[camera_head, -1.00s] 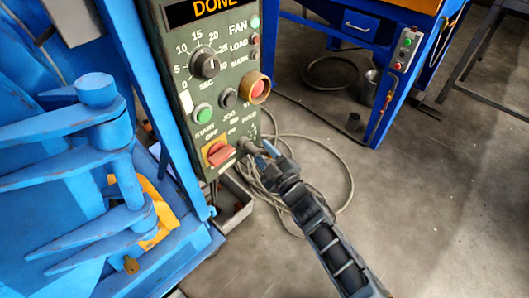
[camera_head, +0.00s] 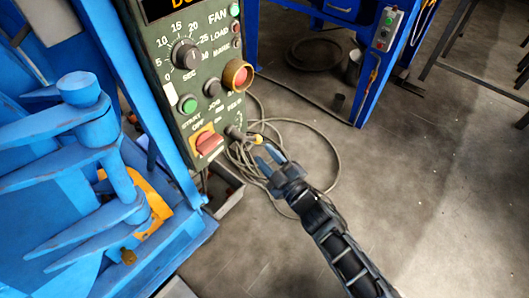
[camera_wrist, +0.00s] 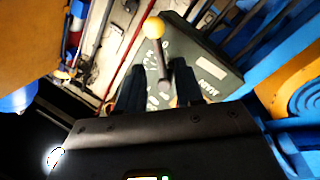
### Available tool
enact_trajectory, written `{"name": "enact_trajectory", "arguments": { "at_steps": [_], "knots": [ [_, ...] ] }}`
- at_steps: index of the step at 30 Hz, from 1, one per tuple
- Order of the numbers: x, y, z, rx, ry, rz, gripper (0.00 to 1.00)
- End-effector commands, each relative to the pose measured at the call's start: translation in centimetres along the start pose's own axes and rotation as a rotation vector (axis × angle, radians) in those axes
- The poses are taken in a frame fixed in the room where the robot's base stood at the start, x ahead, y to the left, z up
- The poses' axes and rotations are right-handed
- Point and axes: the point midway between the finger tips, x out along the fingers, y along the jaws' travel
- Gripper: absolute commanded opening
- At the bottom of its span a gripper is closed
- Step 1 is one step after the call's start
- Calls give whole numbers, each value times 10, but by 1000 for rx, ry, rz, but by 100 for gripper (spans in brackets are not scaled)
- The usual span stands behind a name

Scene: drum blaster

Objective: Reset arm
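My gripper (camera_head: 267,158) is at the lower right of the green control panel (camera_head: 205,115) in the head view. Its fingers are apart and empty. A short dark lever with a yellow knob (camera_head: 257,140) sticks out from the panel's lower right corner, just beyond the fingertips. In the wrist view the fingers (camera_wrist: 158,88) stand apart, with the lever's yellow knob (camera_wrist: 153,27) and dark shaft in line with the gap between them. The lever looks clear of the fingers.
The panel carries a dial (camera_head: 186,55), a green button (camera_head: 187,104) and a red switch (camera_head: 208,143). Blue machinery (camera_head: 90,170) fills the left side. A blue bench (camera_head: 385,50) stands at the back right. A loose cable (camera_head: 325,150) lies behind my arm.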

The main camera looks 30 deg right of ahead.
Motion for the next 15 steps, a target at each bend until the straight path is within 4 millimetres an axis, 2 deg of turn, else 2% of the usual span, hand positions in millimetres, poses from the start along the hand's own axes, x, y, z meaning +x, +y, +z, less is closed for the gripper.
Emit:
{"name": "enact_trajectory", "arguments": {
  "at_steps": [12,15],
  "knots": [
    [0,0,0,1,0,0,36],
    [-10,-2,-1,13,-5,0,36]
  ]
}}
